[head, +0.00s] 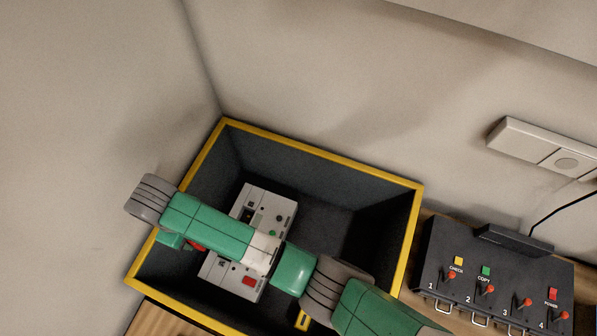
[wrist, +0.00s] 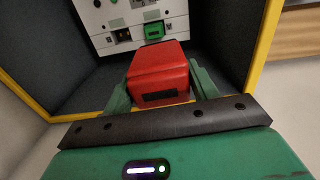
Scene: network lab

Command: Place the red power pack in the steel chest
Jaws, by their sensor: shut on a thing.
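The red power pack (wrist: 160,72) is a red block with a dark strip on its near face. My gripper (wrist: 160,90) is shut on it, one green finger on each side. In the head view only a sliver of the red pack (head: 196,246) shows beneath my wrist, near the chest's left side. The steel chest (head: 300,170) is an open dark box with a yellow rim; its rim (wrist: 264,55) also shows in the wrist view. My forearm reaches across the opening and hides part of the inside. Whether the pack is below the rim is hard to tell.
A pale grey panel unit (head: 268,203) lies inside the chest, with a green block (wrist: 154,30) and a red part (head: 249,281) on it. A switch console (head: 455,246) with red levers stands right of the chest. A wall socket (head: 535,145) is above. Walls close in behind and left.

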